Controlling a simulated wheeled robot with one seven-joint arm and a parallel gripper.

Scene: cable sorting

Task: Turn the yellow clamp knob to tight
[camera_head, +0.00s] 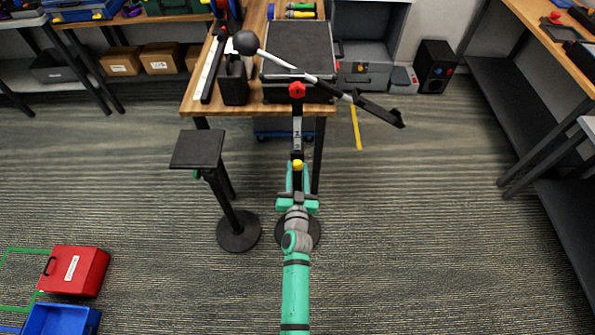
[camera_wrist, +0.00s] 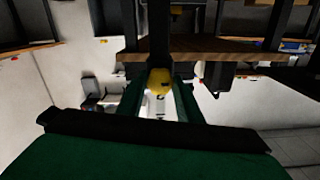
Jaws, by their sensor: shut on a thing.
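The yellow clamp knob (camera_head: 297,164) sits on a black upright stand (camera_head: 297,138) in front of the wooden table. My gripper (camera_head: 297,190) reaches up to the knob from the near side. In the wrist view the yellow knob (camera_wrist: 159,82) lies between the two green fingers of my gripper (camera_wrist: 160,98), which are shut on it. The fingers hide the knob's sides, and I cannot tell how tight it is. A red knob (camera_head: 297,90) sits higher on the same stand, below a slanted silver boom (camera_head: 290,66) with a black ball end.
The wooden table (camera_head: 190,104) stands just behind, with a black case (camera_head: 298,45) on it. A second stand with a square black top (camera_head: 198,149) is close on the left. A red box (camera_head: 75,270) lies at lower left. Floor on the right is clear.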

